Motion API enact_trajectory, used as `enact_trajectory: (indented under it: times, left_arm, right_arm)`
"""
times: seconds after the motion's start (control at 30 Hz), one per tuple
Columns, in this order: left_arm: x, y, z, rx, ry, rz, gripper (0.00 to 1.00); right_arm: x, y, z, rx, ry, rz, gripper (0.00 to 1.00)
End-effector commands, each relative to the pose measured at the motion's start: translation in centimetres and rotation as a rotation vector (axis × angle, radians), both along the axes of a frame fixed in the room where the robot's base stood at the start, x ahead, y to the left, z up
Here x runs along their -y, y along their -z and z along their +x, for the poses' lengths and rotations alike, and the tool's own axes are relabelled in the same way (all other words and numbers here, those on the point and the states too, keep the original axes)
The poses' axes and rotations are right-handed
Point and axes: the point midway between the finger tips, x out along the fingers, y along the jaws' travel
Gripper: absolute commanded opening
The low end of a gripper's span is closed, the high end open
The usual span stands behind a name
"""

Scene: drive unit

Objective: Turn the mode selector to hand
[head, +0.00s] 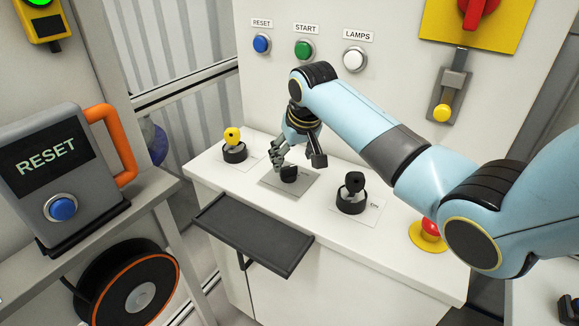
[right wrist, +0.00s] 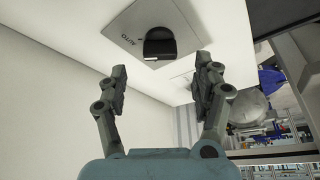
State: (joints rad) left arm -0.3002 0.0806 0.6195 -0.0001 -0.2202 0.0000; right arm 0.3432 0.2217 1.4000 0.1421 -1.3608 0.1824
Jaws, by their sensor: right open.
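The mode selector is a black knob (head: 289,173) on a grey plate (head: 303,188) in the middle of the white console top. My right gripper (head: 299,157) is open just above it, with its fingers spread to either side. In the right wrist view the knob (right wrist: 160,43) is beyond the open fingertips (right wrist: 161,75), apart from them. Any other label on the plate is not readable. My left gripper is not in view.
A red emergency button (head: 429,231) is under my right arm. A dark tray (head: 252,234) juts from the front. Labelled buttons line the panel behind.

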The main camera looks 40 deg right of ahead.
Motion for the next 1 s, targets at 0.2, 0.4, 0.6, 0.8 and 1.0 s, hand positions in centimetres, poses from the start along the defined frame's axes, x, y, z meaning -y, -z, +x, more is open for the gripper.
enact_trajectory:
  times: [0.2,0.4,0.6,0.8,1.0]
  left_arm:
    - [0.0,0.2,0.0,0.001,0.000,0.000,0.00]
    - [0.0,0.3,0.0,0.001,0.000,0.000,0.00]
    - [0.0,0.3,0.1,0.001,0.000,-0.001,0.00]
    - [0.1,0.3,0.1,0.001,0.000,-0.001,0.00]
    - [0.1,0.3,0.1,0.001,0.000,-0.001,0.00]
  right_arm:
    - [0.3,3.5,1.5,0.000,0.001,0.000,0.67]
    - [0.4,4.9,2.0,0.001,-0.001,-0.001,0.67]
    - [0.4,5.1,2.1,0.002,-0.002,-0.001,0.67]
    - [0.4,5.1,2.0,0.001,-0.001,-0.001,0.53]
    - [0.4,5.1,2.0,0.001,-0.001,-0.001,0.27]
